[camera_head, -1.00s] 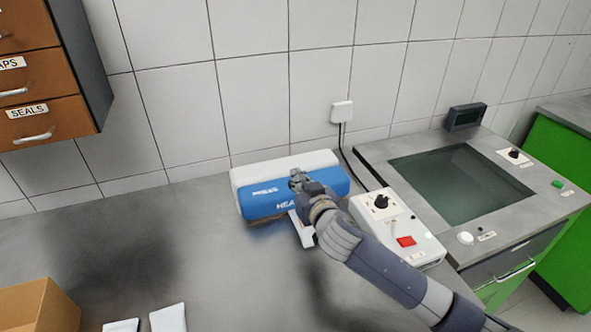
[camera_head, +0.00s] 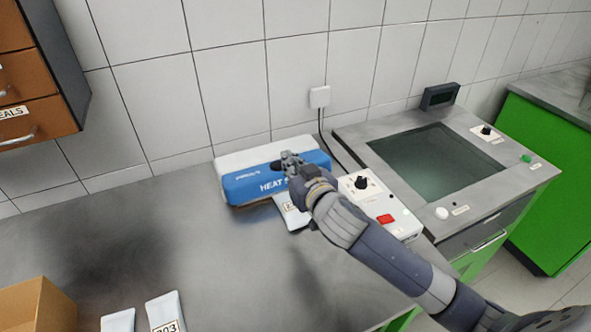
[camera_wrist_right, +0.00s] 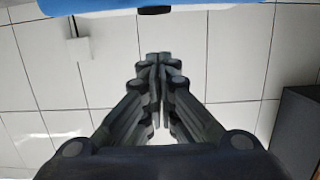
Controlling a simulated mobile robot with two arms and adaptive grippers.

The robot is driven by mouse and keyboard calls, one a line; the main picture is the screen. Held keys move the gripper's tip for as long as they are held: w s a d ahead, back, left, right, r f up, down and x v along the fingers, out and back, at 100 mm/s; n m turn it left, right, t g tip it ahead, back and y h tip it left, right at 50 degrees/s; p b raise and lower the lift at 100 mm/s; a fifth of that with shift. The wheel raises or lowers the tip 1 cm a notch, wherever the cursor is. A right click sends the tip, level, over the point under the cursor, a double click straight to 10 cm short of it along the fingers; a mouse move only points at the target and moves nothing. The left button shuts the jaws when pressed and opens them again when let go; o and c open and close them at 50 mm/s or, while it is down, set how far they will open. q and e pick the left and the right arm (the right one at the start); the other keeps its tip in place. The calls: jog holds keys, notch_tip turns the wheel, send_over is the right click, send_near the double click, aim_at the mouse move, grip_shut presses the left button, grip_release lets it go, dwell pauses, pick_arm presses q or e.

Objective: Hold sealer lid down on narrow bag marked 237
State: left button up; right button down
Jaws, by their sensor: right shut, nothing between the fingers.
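The heat sealer (camera_head: 240,185) stands at the back of the bench, with a blue lid (camera_head: 265,181) lettered "HEA...". My right gripper (camera_head: 290,160) is shut and empty at the top of the blue lid, right of its middle; it appears to touch the lid, but the contact is hidden. A narrow white bag (camera_head: 291,215) sticks out from under the lid's front edge; its label is mostly hidden by my right arm. In the right wrist view the shut fingers (camera_wrist_right: 158,62) point at the tiled wall, with a blue strip (camera_wrist_right: 100,5) at the top. My left gripper is out of view.
A control box (camera_head: 372,200) with a black knob and red switch stands right of the sealer. Beyond it is a glass-topped unit (camera_head: 430,165). Other bags, one marked 303 (camera_head: 166,315), and a cardboard box (camera_head: 35,305) lie front left. Mid-bench is clear.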

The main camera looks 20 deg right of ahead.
jog(key=s, duration=0.1)
jog(key=s+r, duration=0.1)
jog(key=s, duration=0.1)
jog(key=shift+s+r, duration=0.1)
jog(key=shift+s, duration=0.2)
